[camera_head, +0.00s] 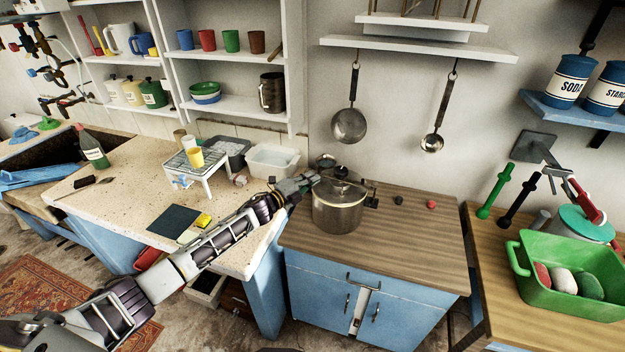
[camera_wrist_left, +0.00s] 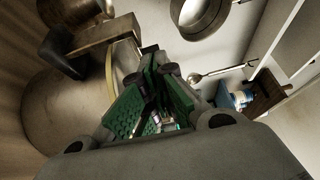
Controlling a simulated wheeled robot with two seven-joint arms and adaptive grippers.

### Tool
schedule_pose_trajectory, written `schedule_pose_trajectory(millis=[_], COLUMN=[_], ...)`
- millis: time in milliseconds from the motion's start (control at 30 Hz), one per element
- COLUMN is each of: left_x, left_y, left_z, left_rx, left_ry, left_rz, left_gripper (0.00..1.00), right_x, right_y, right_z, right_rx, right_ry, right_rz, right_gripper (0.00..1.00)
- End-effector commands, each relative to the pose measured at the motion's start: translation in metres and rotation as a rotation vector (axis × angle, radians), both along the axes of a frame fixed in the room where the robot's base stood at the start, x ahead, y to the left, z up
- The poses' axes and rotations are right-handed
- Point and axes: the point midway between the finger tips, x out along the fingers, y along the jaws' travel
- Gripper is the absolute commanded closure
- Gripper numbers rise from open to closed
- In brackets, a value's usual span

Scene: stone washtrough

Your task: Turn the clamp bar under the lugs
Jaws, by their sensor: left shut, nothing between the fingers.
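The steel pot (camera_head: 338,210) stands on the wooden top of the blue cabinet. A bar-like fitting (camera_head: 342,186) crosses its lid, with a dark knob (camera_head: 326,161) behind. A dark lug or handle (camera_head: 371,194) juts from the pot's right side; the left side is partly hidden by my gripper. My left gripper (camera_head: 309,180) is shut and empty at the lid's left edge; I cannot tell whether it touches. In the left wrist view its green-padded fingers (camera_wrist_left: 152,105) are close to the pot (camera_wrist_left: 60,112) and a dark block-like part (camera_wrist_left: 62,62). My right gripper is not in view.
A black knob (camera_head: 398,201) and a red knob (camera_head: 431,204) sit right of the pot. A pan (camera_head: 349,125) and a ladle (camera_head: 432,142) hang above. A small white stand (camera_head: 197,168) and a white basin (camera_head: 272,160) are left. A green crate (camera_head: 570,290) is right.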

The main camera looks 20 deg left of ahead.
Motion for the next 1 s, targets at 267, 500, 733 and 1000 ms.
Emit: schedule_pose_trajectory(millis=[267, 500, 733, 1000], left_x=[-0.004, -0.012, -0.023, -0.043], left_y=[0.006, 0.011, 0.016, 0.026], left_z=[-0.001, -0.001, -0.002, -0.002], left_rx=[0.001, 0.000, 0.002, 0.002], left_ry=[0.002, 0.001, 0.001, 0.001], left_rz=[0.000, 0.000, -0.001, -0.001], left_gripper=[1.00, 1.00, 1.00, 1.00], right_x=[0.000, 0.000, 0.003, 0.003], right_y=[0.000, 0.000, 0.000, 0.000], right_z=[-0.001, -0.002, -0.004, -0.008], right_rx=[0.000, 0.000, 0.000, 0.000], right_ry=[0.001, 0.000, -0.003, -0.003], right_rz=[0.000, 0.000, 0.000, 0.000], right_gripper=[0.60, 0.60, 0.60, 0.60])
